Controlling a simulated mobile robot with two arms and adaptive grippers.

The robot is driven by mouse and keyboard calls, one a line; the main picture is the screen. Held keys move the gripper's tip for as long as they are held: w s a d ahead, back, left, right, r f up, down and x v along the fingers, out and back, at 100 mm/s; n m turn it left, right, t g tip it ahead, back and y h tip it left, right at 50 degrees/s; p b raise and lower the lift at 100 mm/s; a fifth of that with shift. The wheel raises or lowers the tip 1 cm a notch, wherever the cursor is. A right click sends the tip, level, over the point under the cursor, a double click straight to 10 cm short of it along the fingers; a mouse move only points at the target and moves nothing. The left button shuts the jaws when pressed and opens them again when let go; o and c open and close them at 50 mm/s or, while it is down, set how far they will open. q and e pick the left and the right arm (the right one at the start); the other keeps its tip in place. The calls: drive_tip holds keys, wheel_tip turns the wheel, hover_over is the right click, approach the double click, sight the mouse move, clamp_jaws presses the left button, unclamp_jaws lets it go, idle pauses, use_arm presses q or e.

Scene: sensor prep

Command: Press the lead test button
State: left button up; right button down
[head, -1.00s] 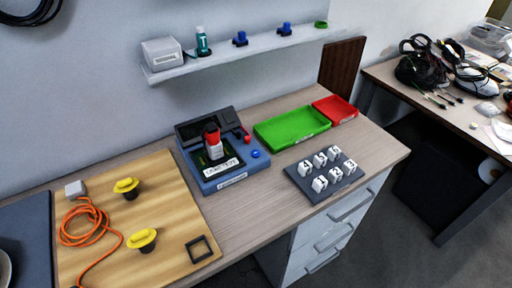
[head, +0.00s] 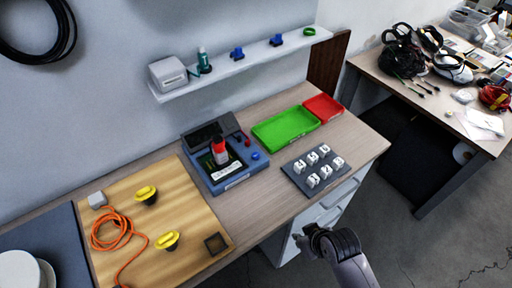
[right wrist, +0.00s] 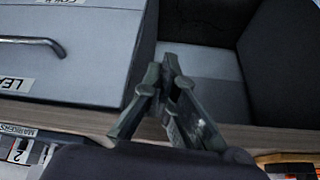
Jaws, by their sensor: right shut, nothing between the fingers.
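A blue tester box (head: 258,166) with a dark raised panel stands on the desk in the head view. A red-topped white piece (head: 219,152) stands upright in its middle. Near its right edge are a blue button (head: 255,156) and a small red part (head: 246,141); I cannot tell which is the lead test button. My right gripper (head: 303,238) is in front of the desk, beside the drawers, well apart from the box. In the right wrist view its fingers (right wrist: 169,62) are shut and empty. My left gripper is not in view.
A grey block with white numbered pieces (head: 297,181) lies right of the box. Green (head: 275,139) and red (head: 333,103) trays lie behind it. A wooden board (head: 190,202) with yellow knobs and an orange cable lies left. A shelf (head: 235,68) hangs above.

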sight(254, 157)
drive_tip(key=w+a+r+n+t+y+p, duration=0.1)
drive_tip(key=w+a+r+n, duration=0.1)
drive_tip(key=a+r, duration=0.35)
drive_tip(key=w+a+r+n+y+p, duration=0.1)
drive_tip(key=w+a+r+n+p, duration=0.1)
drive_tip(key=r, duration=0.7)
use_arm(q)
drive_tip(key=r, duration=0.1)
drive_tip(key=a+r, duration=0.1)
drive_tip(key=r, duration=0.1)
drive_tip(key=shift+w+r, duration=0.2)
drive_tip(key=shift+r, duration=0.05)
use_arm(e)
drive_tip(key=w+a+r+n, duration=0.2)
drive_tip(key=w+n, duration=0.1)
drive_tip(key=w, duration=0.3)
drive_tip(key=w+a+r+n+y, duration=0.1)
drive_tip(key=w+a+r+n, duration=0.1)
drive_tip(key=w, duration=0.5)
drive_tip(key=w+a+r+n+t+y, duration=0.1)
drive_tip(key=w+r+n, duration=0.2)
drive_tip(key=w, duration=0.3)
drive_tip(key=shift+w+a+r+n, duration=0.3)
drive_tip(key=shift+a+n, duration=0.1)
drive_tip(key=shift+n, duration=0.1)
use_arm(q)
drive_tip(key=shift+b, duration=0.3)
use_arm(e)
drive_tip(key=shift+f, duration=0.15)
